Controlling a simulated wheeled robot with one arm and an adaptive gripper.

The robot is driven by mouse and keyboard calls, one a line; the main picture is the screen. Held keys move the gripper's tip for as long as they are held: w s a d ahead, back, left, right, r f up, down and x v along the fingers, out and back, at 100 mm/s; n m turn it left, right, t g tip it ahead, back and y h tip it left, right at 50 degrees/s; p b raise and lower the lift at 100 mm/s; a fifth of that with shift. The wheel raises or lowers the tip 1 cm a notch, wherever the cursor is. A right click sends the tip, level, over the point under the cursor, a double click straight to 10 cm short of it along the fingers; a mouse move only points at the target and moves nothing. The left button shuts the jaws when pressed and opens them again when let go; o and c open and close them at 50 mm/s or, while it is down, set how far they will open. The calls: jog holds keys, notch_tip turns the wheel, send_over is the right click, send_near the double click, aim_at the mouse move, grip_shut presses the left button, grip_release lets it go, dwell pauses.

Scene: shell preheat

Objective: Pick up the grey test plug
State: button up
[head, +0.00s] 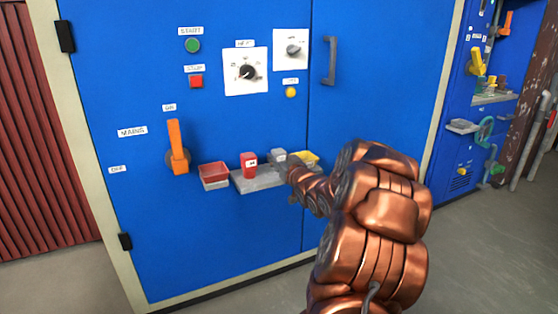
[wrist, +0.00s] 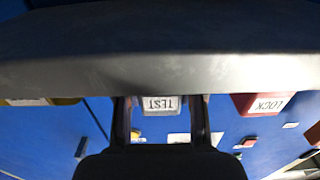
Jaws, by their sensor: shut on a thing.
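The grey test plug (head: 278,156) is at the grey shelf on the blue cabinet front, between a red plug and a yellow item. In the wrist view its TEST label (wrist: 160,104) shows upside down between my two dark fingers. My gripper (wrist: 161,112) is shut on the plug, one finger on each side. In the head view my gripper (head: 287,168) reaches the plug from the front right, and my copper arm hides part of the shelf. I cannot tell whether the plug still touches the shelf.
The red LOCK plug (head: 249,165) stands close left of the test plug. The yellow item (head: 307,157) is close on the right. The grey shelf (head: 256,183) juts out below. A red tray (head: 214,171) and an orange MAINS lever (head: 177,147) are farther left.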

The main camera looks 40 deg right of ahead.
aim_at(279, 150)
jog(key=c, duration=0.3)
jog(key=shift+c, duration=0.2)
jog(key=shift+r+p, duration=0.35)
jog(key=shift+r, duration=0.15)
notch_tip(279, 150, up, 3)
jog(key=shift+p, duration=0.9)
jog(key=a+b+v, duration=0.2)
jog(key=v, duration=1.3)
jog(key=shift+w+a+r+b, duration=0.2)
jog(key=shift+a+r+b, duration=0.1)
jog(key=shift+r+b, duration=0.1)
